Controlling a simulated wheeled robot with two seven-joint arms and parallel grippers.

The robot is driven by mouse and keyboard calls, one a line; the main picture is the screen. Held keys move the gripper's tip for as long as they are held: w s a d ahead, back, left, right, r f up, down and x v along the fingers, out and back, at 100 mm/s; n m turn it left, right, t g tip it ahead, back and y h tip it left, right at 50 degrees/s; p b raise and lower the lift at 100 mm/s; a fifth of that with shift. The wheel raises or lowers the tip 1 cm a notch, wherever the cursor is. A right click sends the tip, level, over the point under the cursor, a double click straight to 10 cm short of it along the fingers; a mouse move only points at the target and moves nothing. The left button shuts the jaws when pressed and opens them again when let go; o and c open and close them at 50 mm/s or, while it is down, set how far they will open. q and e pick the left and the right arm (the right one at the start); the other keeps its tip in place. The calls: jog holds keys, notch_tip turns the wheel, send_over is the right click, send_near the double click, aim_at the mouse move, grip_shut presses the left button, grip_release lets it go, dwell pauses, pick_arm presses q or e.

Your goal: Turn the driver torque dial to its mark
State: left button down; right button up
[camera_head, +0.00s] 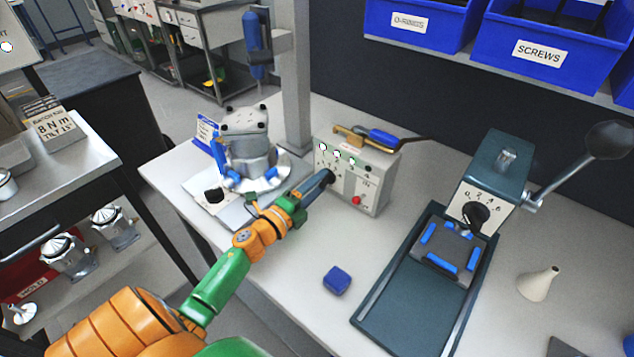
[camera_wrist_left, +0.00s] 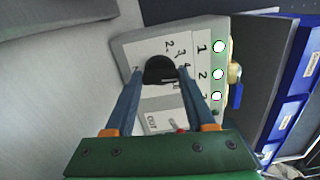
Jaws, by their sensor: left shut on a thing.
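The pale grey driver control box (camera_head: 378,185) stands on the bench, with white lights, a red button and a numbered scale on its front. Its black dial (camera_wrist_left: 160,70) sits between my fingers in the wrist view, with digits around it. My left gripper (camera_head: 327,178) reaches the box front and is shut on the dial; the wrist view shows one finger (camera_wrist_left: 161,76) on each side. The pointer and the mark are too small to tell apart. The blue driver (camera_head: 258,45) hangs from a post. My right gripper is out of view.
A metal housing (camera_head: 247,140) stands in a fixture left of the box. A dark green press (camera_head: 500,165) with a lever and its own dial stands right. A sign (camera_head: 50,122) reads 8 N m.

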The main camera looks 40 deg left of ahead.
pick_arm(q)
jog(key=shift+n, duration=0.7)
jog(key=shift+c, duration=1.2)
grip_release()
jog(key=s, duration=0.7)
jog(key=shift+a, duration=0.25)
